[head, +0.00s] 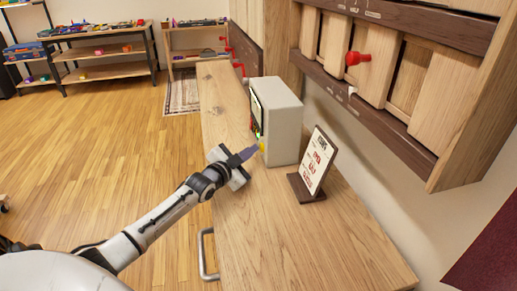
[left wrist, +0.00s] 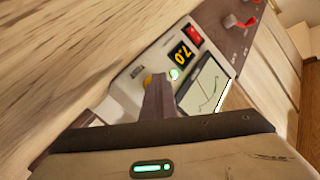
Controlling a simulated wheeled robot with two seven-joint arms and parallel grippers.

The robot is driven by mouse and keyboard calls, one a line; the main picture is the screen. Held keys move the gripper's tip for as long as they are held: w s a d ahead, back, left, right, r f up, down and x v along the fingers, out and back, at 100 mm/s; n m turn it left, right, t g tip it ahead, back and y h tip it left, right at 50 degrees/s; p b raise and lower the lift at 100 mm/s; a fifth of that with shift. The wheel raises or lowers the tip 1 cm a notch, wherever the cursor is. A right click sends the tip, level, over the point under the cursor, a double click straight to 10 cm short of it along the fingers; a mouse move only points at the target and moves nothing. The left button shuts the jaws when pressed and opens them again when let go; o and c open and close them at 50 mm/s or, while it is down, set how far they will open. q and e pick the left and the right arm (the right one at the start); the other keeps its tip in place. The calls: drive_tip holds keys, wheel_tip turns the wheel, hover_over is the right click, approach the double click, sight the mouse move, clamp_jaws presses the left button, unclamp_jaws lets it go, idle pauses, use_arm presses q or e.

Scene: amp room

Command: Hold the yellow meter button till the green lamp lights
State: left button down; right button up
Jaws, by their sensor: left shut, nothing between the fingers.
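The meter is a pale grey box (head: 284,122) on the wooden bench, its panel facing left in the head view. Its yellow button (head: 262,146) sits low on the panel and shows in the left wrist view (left wrist: 147,79), partly covered by my fingers. The round lamp (left wrist: 174,74) beside it glows bright green. My left gripper (head: 254,150) is shut and empty, with its fingertips (left wrist: 158,77) at the button. They seem to touch it; how far it is pressed is hidden. My right gripper is not in view.
The panel also has a display reading 7.0 (left wrist: 181,55), a red switch (left wrist: 193,35) and a curve screen (left wrist: 207,86). A sign on a stand (head: 316,165) is right of the meter. Wooden cabinets (head: 390,80) hang along the wall. The bench front (head: 285,240) is clear.

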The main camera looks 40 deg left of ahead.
use_arm(q)
drive_tip(key=shift+s+a+p, duration=0.4)
drive_tip(key=shift+s+a, duration=0.2)
drive_tip(key=shift+s, duration=0.15)
drive_tip(key=shift+s+a+p, duration=0.45)
drive_tip(key=shift+s+a, duration=0.35)
drive_tip(key=shift+s, duration=0.2)
drive_tip(key=shift+s+a+p, duration=0.4)
drive_tip(key=shift+s+a, duration=0.35)
drive_tip(key=shift+s, duration=0.2)
